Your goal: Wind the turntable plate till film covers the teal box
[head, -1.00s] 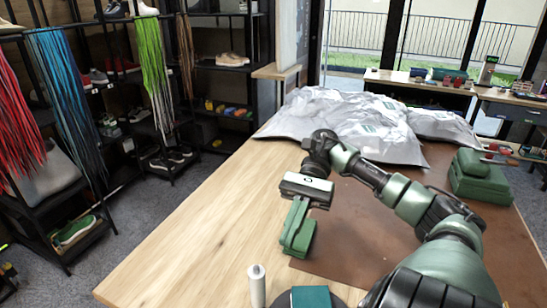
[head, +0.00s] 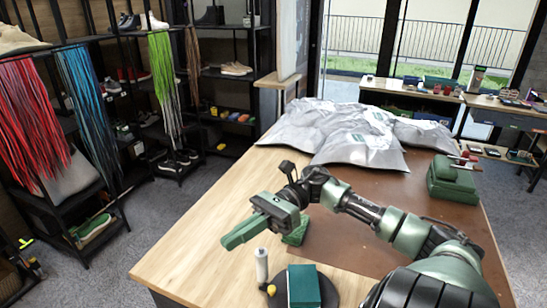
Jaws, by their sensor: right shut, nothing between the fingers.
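The teal box (head: 303,285) sits upright on the dark round turntable plate (head: 328,293) at the bottom of the head view. A yellow knob (head: 271,290) shows at the plate's left edge. A white upright cylinder (head: 262,267) stands just left of the plate; I cannot tell whether it carries the film. No film is visible on the box's faces in view. My right gripper (head: 231,240) is shut and empty, its green fingers pointing left above the table, up and left of the cylinder and apart from it. My left gripper is not in view.
Silver bags (head: 345,130) lie at the back of the wooden table (head: 205,240). A green case (head: 453,180) stands at right. The table's left part is clear.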

